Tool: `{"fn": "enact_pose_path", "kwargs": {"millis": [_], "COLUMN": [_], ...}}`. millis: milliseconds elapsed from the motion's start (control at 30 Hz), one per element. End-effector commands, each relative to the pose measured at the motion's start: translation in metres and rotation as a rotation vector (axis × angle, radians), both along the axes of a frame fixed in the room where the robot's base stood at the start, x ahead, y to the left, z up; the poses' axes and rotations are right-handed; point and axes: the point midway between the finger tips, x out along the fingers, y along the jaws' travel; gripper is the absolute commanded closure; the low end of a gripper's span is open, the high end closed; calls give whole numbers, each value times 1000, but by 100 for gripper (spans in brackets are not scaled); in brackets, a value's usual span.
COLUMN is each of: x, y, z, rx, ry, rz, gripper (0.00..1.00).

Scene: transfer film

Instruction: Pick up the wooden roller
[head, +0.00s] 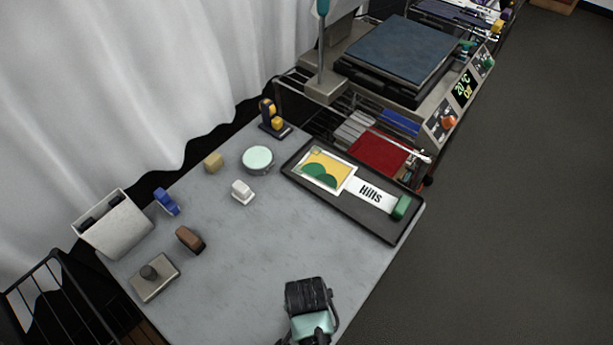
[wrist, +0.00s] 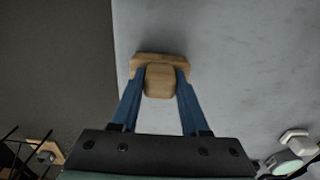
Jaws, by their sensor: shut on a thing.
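The wooden roller (wrist: 160,86) is light brown, with a wide bar at the far end and a rounded block in front of it. In the wrist view my gripper (wrist: 160,74) has its two blue fingers on either side of the rounded block, shut on it. Grey tabletop (wrist: 240,60) lies behind the roller; I cannot tell whether the roller touches it. In the head view my gripper (head: 309,300) is over the table's near right part, and its dark body hides the roller and the fingers.
A black tray (head: 398,238) with a picture, a "Hills" strip and a green roll lies at the table's right. A white tin (head: 257,157), a white block (head: 242,193), a brown block (head: 190,239) and a grey holder (head: 113,225) stand left. A heat press (head: 400,55) stands behind.

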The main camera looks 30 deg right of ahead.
Motion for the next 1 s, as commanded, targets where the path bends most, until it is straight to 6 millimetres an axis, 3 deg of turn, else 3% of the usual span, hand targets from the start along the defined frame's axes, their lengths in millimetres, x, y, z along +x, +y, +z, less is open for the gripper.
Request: {"fn": "enact_pose_path", "kwargs": {"millis": [33, 100, 467, 1000], "x": [0, 0, 1, 1], "y": [0, 0, 0, 0], "z": [0, 0, 5, 94], "rx": [0, 0, 0, -1], "ry": [0, 0, -2, -3], "rz": [0, 0, 0, 0], "gripper": [90, 100, 100, 100]}}
